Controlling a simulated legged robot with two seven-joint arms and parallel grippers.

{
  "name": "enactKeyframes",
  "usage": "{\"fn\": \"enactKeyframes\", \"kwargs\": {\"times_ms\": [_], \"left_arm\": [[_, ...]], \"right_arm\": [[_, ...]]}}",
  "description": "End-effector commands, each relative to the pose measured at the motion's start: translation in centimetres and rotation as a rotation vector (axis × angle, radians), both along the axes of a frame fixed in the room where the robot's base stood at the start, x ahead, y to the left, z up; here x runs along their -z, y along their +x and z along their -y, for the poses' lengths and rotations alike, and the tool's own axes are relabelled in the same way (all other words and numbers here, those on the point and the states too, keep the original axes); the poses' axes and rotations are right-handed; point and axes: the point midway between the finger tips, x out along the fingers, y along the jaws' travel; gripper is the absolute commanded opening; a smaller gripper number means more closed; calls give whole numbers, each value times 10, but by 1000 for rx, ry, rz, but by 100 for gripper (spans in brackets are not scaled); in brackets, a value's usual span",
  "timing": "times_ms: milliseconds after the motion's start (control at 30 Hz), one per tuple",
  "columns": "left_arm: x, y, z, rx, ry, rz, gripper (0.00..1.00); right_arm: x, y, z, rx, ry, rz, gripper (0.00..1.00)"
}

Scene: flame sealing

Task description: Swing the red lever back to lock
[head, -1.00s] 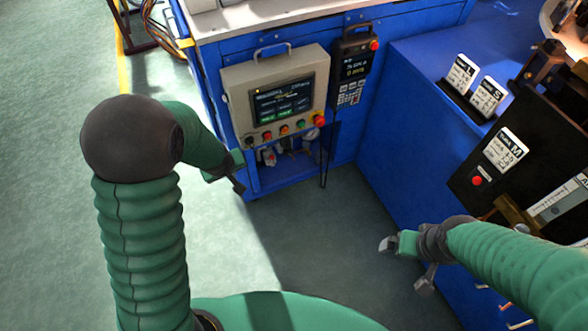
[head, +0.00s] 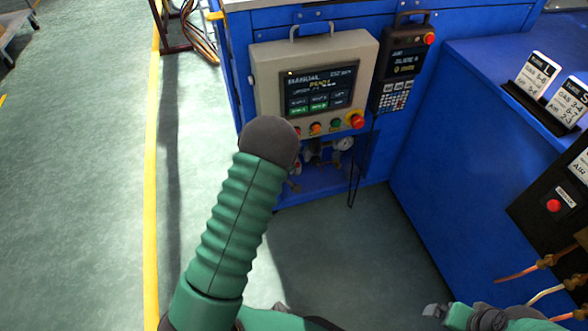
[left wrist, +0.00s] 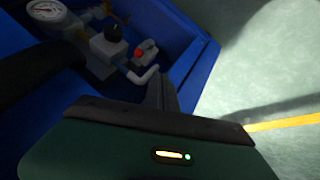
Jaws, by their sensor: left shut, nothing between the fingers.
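A small red part (left wrist: 139,53), perhaps the red lever's end, shows in the left wrist view beside metal pipe fittings (left wrist: 105,45) in the blue cabinet's lower opening. Its exact shape and angle are too small and dark to tell. My left gripper (left wrist: 160,92) is shut and empty, its dark fingers just below the fittings and apart from the red part as far as I can tell. My right gripper (head: 436,311) is at the bottom edge, partly cut off.
A pressure gauge (head: 344,143) sits in the opening, below the grey control panel (head: 368,60) with its coloured buttons. A dark keypad unit (head: 398,70) hangs beside it. A blue bench (head: 425,130) stands to the right.

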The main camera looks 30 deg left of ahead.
Motion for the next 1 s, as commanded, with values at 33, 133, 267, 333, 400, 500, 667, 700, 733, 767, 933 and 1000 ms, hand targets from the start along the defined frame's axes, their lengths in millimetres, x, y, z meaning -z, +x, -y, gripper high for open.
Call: {"fn": "enactKeyframes", "kwargs": {"times_ms": [33, 133, 267, 333, 400, 500, 667, 700, 733, 767, 933, 1000], "left_arm": [[6, 2, -1, 0, 0, 0, 0], [21, 10, -5, 1, 1, -1, 0], [46, 24, -12, 1, 1, -1, 0], [58, 33, -15, 2, 1, 0, 0], [71, 41, -20, 0, 1, -1, 0], [87, 53, -25, 0, 0, 0, 0], [84, 79, -18, -1, -1, 4, 0], [84, 82, -17, -1, -1, 1, 0], [83, 85, -16, 0, -1, 2, 0], [83, 87, -16, 0, -1, 1, 0], [81, 91, -15, -1, 0, 1, 0], [81, 91, -15, -1, 0, 1, 0]], "right_arm": [[5, 0, 0, 0, 0, 0, 100], [15, 0, 0, 0, 0, 0, 100], [32, 0, 0, 0, 0, -1, 100], [40, 0, 0, 0, 0, -1, 100], [48, 0, 0, 0, 0, -1, 100], [60, 0, 0, 0, 0, -1, 100], [69, 0, 0, 0, 0, -1, 100], [71, 0, 0, 0, 0, -1, 100], [71, 0, 0, 0, 0, -1, 100], [72, 0, 0, 0, 0, -1, 100], [72, 0, 0, 0, 0, 0, 100], [71, 0, 0, 0, 0, 0, 100]]}}
